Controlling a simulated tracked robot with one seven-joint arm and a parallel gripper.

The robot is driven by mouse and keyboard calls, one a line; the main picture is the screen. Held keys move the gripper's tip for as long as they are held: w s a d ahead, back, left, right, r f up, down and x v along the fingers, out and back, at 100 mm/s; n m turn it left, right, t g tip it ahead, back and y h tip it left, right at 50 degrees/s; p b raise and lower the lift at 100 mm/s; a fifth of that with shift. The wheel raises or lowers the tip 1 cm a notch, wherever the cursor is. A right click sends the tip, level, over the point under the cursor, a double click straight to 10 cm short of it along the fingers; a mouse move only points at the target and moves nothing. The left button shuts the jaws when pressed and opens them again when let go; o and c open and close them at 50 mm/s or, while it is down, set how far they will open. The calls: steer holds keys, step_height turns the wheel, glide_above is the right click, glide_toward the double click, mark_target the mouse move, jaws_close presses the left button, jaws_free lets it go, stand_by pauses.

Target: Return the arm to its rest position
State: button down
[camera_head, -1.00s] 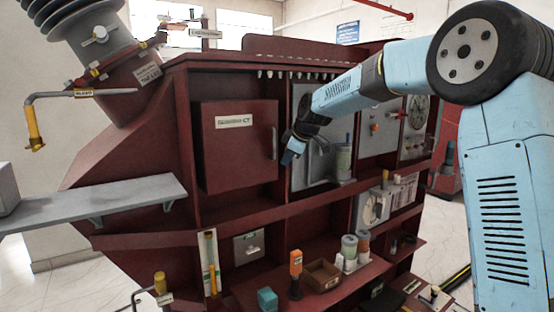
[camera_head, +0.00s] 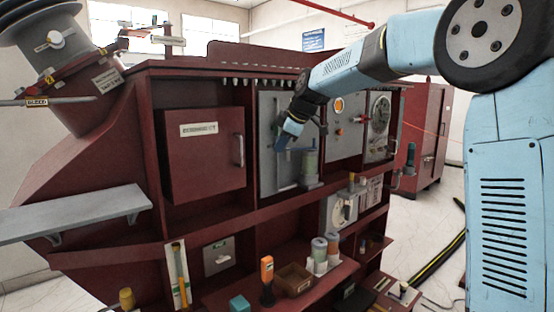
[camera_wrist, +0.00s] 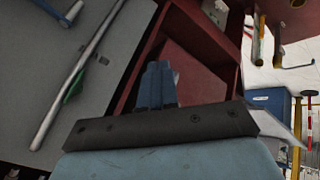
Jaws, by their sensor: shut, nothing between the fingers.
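My gripper (camera_head: 284,143) is at the end of my light blue arm, in front of the dark red transformer cabinet (camera_head: 150,100). In the head view it is in front of a grey panel (camera_head: 268,115), just right of the closed red box door (camera_head: 205,155). In the wrist view the blue fingers of my gripper (camera_wrist: 158,75) are together with nothing between them. Behind them show red cabinet walls (camera_wrist: 200,50) and a grey panel with a long metal bar (camera_wrist: 75,80). Whether the gripper touches the panel cannot be told.
A lower shelf holds an orange device (camera_head: 266,280), a teal block (camera_head: 239,305), a brown open box (camera_head: 294,280) and cylinders (camera_head: 319,255). A grey shelf (camera_head: 75,214) juts out at left. Free floor (camera_head: 415,225) shows at right, with a black-yellow cable (camera_head: 440,262).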

steer(key=s+d+f+m+h, duration=0.1)
steer(key=s+d+f+m, duration=0.2)
steer(key=s, duration=1)
steer(key=s+d+f+m+h, duration=0.2)
steer(key=s+d+f+m, duration=0.1)
steer(key=s+d+m, duration=0.6)
steer(key=s+d+f+m+h, duration=0.2)
steer(key=s+d+m, duration=0.4)
steer(key=s+d, duration=0.7)
steer(key=s+f, duration=0.1)
steer(key=s, duration=0.4)
steer(key=shift+s+f, duration=0.25)
steer(key=shift+f, duration=0.15)
